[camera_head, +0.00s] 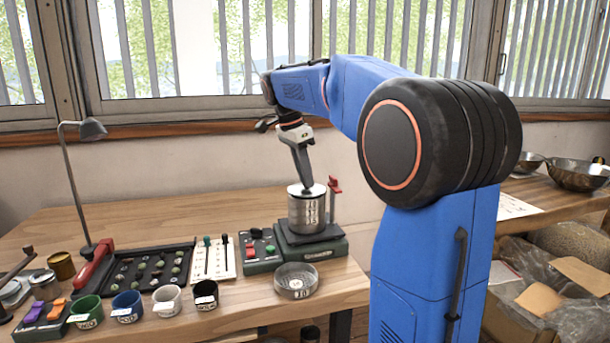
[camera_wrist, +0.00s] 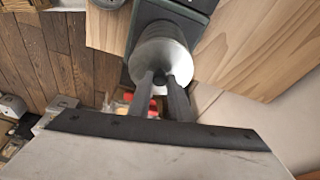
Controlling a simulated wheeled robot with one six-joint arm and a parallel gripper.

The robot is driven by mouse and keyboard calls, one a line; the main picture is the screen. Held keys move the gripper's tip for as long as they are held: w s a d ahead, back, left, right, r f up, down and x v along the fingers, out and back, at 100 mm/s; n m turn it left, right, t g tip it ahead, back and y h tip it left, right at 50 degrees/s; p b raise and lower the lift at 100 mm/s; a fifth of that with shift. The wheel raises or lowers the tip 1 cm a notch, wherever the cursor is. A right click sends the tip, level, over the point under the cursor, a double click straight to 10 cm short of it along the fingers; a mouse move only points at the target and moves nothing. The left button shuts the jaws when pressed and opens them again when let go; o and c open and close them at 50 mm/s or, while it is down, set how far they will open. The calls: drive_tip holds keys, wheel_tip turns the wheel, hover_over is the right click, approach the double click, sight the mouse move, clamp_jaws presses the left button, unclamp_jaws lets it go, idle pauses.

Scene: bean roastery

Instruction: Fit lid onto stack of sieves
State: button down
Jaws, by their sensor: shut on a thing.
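The sieve stack (camera_head: 306,216), a silver cylinder with markings, stands upright on the green shaker base (camera_head: 311,250). The pale round lid (camera_head: 300,191) is at the top of the stack; it also shows in the wrist view (camera_wrist: 172,57). My gripper (camera_head: 306,184) points down from above and is shut on the lid's small dark knob (camera_wrist: 160,88). In the wrist view the fingers of my gripper (camera_wrist: 160,82) close around that knob. I cannot tell whether the lid is fully seated or slightly above the rim.
A red-topped post (camera_head: 334,190) stands close right of the stack. A switch box (camera_head: 261,250) is to its left, and a round sieve dish (camera_head: 296,281) is in front. Several cups (camera_head: 167,301) and a bean tray (camera_head: 150,268) lie left. The table behind is clear.

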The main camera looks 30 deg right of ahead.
sight(296, 191)
drive_tip(key=shift+f, duration=0.4)
drive_tip(key=c, duration=1.9)
unclamp_jaws()
drive_tip(key=shift+r, duration=0.1)
drive_tip(key=v, duration=1)
drive_tip(key=shift+a+r, duration=0.15)
drive_tip(key=shift+r, duration=0.2)
drive_tip(key=s+a+f+n+t+y, duration=0.1)
drive_tip(key=s+a+f+n, duration=0.3)
drive_tip(key=s+f, duration=0.6)
drive_tip(key=s+a+f+n+t+y, duration=0.1)
drive_tip(key=s+a+f+n, duration=0.3)
drive_tip(key=s+f+n, duration=0.4)
drive_tip(key=s+a+f+n+t+y, duration=0.1)
drive_tip(key=s+a+f+n+t, duration=0.2)
drive_tip(key=s+f+n, duration=0.4)
drive_tip(key=s+a+f, duration=0.1)
drive_tip(key=s+f, duration=0.4)
drive_tip(key=f, duration=0.1)
drive_tip(key=shift+s+a+f, duration=0.2)
drive_tip(key=shift+a, duration=0.15)
